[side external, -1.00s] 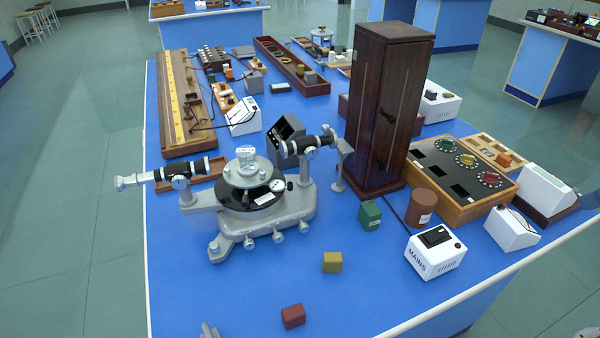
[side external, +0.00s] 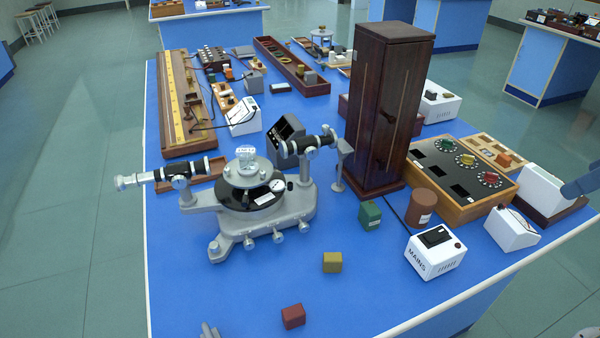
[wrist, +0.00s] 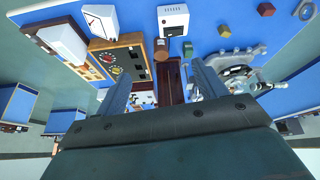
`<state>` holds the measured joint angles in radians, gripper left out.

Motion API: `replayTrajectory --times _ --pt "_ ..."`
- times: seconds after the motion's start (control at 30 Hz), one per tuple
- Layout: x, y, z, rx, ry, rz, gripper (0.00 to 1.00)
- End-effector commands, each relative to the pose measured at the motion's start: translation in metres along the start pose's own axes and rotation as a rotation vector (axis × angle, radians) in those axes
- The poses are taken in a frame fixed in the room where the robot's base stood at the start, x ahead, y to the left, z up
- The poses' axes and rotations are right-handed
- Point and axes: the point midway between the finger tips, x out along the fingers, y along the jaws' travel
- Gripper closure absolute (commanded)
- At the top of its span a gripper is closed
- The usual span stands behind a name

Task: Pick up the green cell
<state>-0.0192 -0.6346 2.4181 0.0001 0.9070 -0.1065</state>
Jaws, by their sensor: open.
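The green cell (side external: 370,215) is a small dark green block. It stands on the blue bench in front of the tall dark wooden cabinet (side external: 385,110), left of a brown cylinder (side external: 421,207). In the wrist view the green cell (wrist: 188,49) shows above and between my fingers, beyond their tips. My gripper (wrist: 160,82) is open, with its two fingers wide apart and nothing held between them. It is well away from the green cell. In the side view only a blue-grey piece shows at the right edge, probably part of my arm.
The white MAINS box (side external: 435,252) stands right of the green cell. A yellow block (side external: 332,262) and a red block (side external: 293,316) lie nearer the front. The grey spectrometer (side external: 262,200) stands to the left. The bench around the yellow block is clear.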

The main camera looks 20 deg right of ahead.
Motion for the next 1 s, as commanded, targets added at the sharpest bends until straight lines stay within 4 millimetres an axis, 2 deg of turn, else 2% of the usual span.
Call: replayTrajectory --times 0.27,0.47,0.77,1.0 --pt "0.016 -0.004 -0.051 -0.218 -0.074 -0.029 0.29" --pt "0.036 -0.009 -0.087 -0.383 -0.121 -0.057 0.29" --pt "0.079 -0.021 -0.136 -0.627 -0.187 -0.11 0.29" --pt "0.123 -0.035 -0.168 -0.822 -0.236 -0.162 0.29"
